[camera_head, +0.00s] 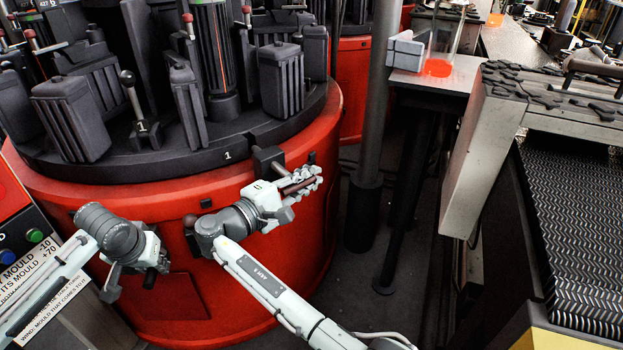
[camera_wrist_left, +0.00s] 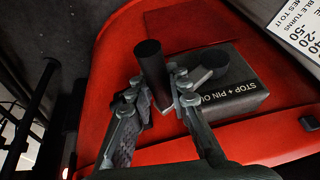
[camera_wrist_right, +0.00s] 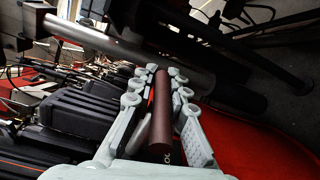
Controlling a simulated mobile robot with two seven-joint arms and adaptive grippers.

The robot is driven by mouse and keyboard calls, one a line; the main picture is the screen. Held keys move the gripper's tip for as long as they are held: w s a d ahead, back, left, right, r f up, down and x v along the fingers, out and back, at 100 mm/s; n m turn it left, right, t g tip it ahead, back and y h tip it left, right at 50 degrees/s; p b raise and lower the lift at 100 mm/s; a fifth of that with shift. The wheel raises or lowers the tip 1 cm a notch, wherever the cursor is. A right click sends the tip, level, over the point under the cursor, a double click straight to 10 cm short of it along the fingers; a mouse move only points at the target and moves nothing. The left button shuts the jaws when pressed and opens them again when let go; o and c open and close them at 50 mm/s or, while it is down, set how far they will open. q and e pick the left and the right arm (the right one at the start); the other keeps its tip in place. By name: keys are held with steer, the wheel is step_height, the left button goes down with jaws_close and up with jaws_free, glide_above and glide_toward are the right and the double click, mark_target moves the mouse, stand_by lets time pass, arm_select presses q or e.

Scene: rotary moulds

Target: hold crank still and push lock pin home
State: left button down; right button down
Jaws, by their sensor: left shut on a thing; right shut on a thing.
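The crank's black upright grip (camera_wrist_left: 152,65) stands between the fingertips of my left gripper (camera_wrist_left: 160,82), which is shut on it. In the head view my left gripper (camera_head: 152,266) is low at the front of the red drum, and the crank is mostly hidden by it. My right gripper (camera_head: 308,180) is shut on a dark red-brown bar, seemingly the lock pin (camera_head: 297,186), beside a black block (camera_head: 268,160) at the drum's rim. In the right wrist view the pin (camera_wrist_right: 161,120) lies lengthwise between both fingers. How far in it sits is hidden.
The red drum (camera_head: 200,210) carries a dark turntable with black moulds (camera_head: 283,80). A grey post (camera_head: 375,100) stands right of my right gripper. A conveyor (camera_head: 575,230) is at far right.

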mark_target(275, 171)
arm_select(q)
steer(key=shift+d+r, duration=0.1)
arm_select(e)
steer(key=w+a, duration=0.2)
steer(key=shift+w+r, duration=0.1)
steer(key=shift+w, duration=0.2)
steer(key=c, duration=1.5)
jaws_free()
steer(key=shift+a, duration=0.1)
steer(key=shift+o, duration=0.2)
